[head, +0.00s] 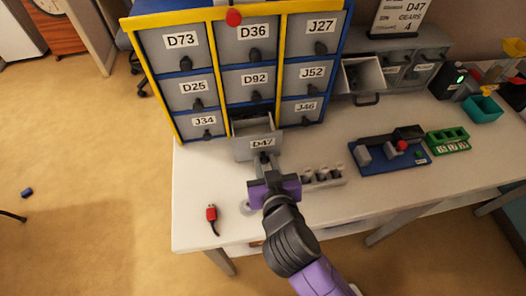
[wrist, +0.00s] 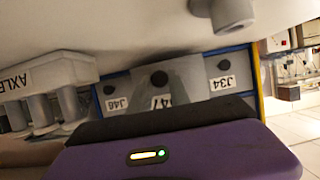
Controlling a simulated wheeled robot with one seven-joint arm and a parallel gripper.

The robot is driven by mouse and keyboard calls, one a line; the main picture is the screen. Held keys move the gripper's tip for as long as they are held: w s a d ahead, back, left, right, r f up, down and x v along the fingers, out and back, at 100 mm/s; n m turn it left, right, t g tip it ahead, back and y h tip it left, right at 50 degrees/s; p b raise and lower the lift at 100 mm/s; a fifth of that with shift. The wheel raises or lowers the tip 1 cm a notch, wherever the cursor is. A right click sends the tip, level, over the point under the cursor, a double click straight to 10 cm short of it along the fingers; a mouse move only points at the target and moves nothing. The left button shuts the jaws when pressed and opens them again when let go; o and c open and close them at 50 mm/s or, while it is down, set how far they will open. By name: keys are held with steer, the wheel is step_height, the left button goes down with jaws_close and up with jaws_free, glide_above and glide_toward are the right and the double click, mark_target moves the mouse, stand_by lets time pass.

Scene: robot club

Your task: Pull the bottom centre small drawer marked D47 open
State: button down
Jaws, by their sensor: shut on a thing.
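The small drawer marked D47 (head: 260,143) is at the bottom centre of the cabinet (head: 152,92). It stands out from the cabinet, and part of its open inside shows behind its front. My gripper (head: 264,168) is in front of the drawer, shut on its handle, which the fingers mostly hide. In the wrist view the picture is upside down; a partly covered label ending in 47 (wrist: 161,102) shows between the J46 and J34 labels.
The other small drawers, such as J46 (head: 305,110) and J34 (head: 204,123), look closed. A rack of grey pieces (head: 323,178) stands right of my gripper. A red plug with a cable (head: 211,214) lies at left. A blue tray (head: 389,154) is further right.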

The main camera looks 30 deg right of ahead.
steer(key=s, duration=0.2)
steer(key=s+a, duration=0.1)
steer(key=s, duration=0.1)
steer(key=shift+a+b, duration=0.2)
steer(key=shift+b, duration=0.1)
steer(key=c, duration=1.3)
jaws_free()
steer(key=shift+o, duration=0.2)
steer(key=shift+s, duration=0.1)
steer(key=b+v, duration=0.1)
steer(key=v, duration=0.5)
steer(key=shift+s+a+r, duration=0.15)
steer(key=shift+s, duration=0.2)
steer(key=shift+s+a+r, duration=0.1)
steer(key=shift+s+r, duration=0.15)
steer(key=shift+s, duration=0.1)
